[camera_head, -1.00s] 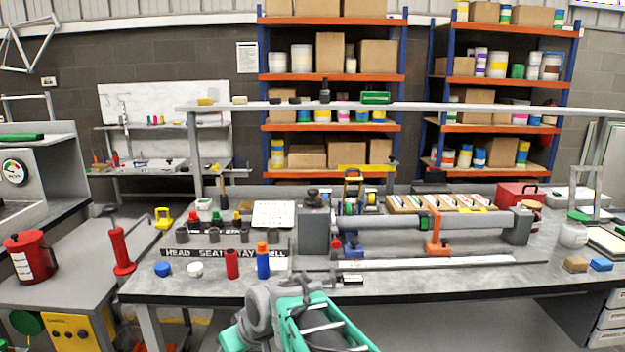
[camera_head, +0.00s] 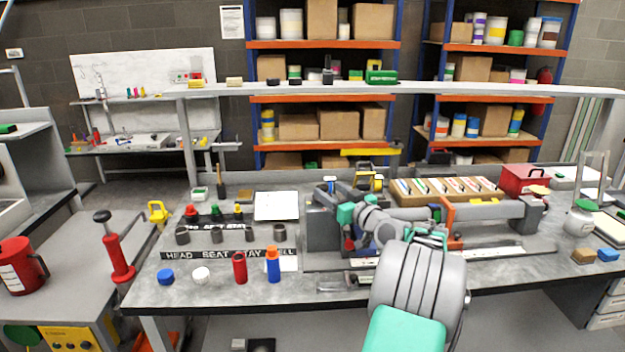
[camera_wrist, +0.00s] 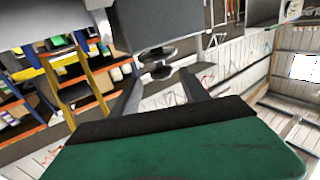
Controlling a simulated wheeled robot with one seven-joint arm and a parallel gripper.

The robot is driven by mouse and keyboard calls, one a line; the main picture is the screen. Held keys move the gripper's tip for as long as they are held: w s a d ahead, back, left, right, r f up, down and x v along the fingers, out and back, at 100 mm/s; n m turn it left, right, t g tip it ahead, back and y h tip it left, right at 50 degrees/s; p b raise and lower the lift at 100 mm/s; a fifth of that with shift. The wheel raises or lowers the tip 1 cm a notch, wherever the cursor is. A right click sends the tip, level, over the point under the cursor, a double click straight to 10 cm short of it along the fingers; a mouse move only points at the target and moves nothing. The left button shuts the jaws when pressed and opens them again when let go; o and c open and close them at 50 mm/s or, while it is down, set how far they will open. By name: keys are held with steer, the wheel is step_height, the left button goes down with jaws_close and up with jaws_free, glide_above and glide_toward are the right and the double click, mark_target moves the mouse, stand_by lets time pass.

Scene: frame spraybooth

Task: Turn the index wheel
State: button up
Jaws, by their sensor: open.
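The index wheel, a dark knob of stacked discs (camera_wrist: 157,62), sits on the grey headstock block (camera_wrist: 155,28) of the long jig; the wrist view shows them upside down. My gripper (camera_wrist: 160,78) is open, its two grey fingers pointing towards the wheel, which shows between their tips. I cannot tell whether the fingers touch it. The wheel is not clearly distinguishable there.
The jig's grey bar with an orange clamp (camera_head: 448,222) runs right of the block. Red and blue bottles (camera_head: 273,265) and several grey cups stand left. A tray of strips (camera_head: 445,190) lies behind the bar. An overhead shelf (camera_head: 420,88) spans the bench.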

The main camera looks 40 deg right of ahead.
steer(key=w+p, duration=0.1)
steer(key=w, duration=0.6)
steer(key=shift+d, duration=0.1)
jaws_close()
